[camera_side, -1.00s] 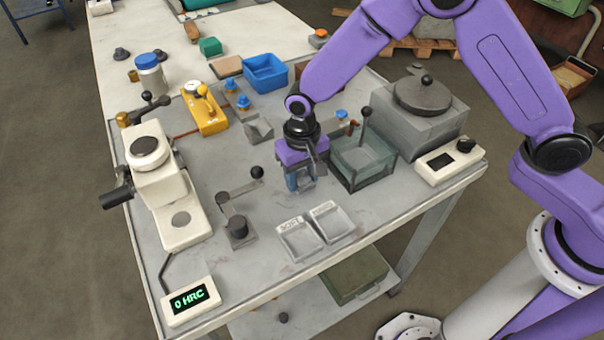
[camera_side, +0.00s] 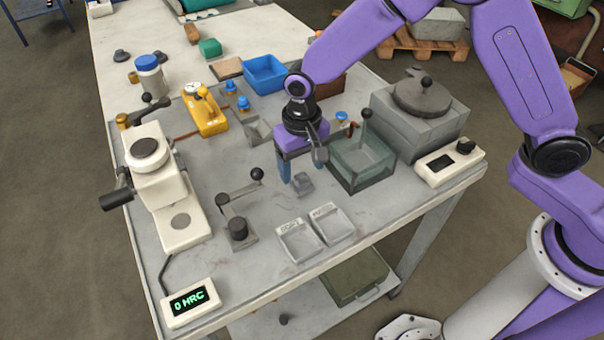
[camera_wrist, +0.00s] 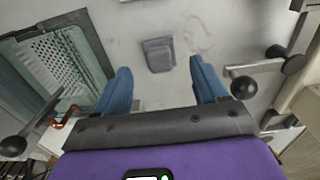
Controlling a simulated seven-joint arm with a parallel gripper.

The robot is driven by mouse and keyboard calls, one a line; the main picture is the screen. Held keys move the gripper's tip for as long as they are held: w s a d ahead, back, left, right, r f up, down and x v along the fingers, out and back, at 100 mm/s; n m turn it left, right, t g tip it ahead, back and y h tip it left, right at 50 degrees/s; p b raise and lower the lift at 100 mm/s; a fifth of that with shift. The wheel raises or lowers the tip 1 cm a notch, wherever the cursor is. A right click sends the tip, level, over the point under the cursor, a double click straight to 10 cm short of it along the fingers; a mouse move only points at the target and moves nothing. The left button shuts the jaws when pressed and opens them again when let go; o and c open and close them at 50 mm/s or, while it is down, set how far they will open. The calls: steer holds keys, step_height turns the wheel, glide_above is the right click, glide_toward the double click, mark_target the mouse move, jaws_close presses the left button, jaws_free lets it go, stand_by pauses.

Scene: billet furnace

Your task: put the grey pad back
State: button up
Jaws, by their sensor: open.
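The grey pad (camera_side: 303,184) is a small grey block lying on the bench top, left of the glass-walled tank and behind the two labelled trays. In the wrist view the grey pad (camera_wrist: 158,55) lies beyond and between my fingertips, with a stepped shape. My gripper (camera_side: 301,173) has blue fingers and hangs above and just behind the pad, apart from it. In the wrist view my gripper (camera_wrist: 160,67) is open, with nothing between its fingers.
The glass-walled tank (camera_side: 360,180) with an upright black-knobbed handle stands close on the right. A crank lever (camera_side: 238,222) stands to the left. Two shallow trays (camera_side: 299,245) lie in front. A white hardness tester (camera_side: 182,220) is at far left. Bench around the pad is clear.

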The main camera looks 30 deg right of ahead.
mark_target(306, 177)
step_height(306, 177, up, 8)
steer(key=shift+d, duration=0.1)
stand_by(0.4)
steer(key=s+d+r+n, duration=0.2)
steer(key=s+d+n, duration=0.4)
steer(key=s+d, duration=0.5)
steer(key=s+d+r+n, duration=0.3)
steer(key=s+d+n, duration=0.3)
steer(key=s+d, duration=0.5)
steer(key=s, duration=0.4)
steer(key=shift+d+n, duration=0.3)
steer(key=shift+d, duration=0.05)
stand_by(0.4)
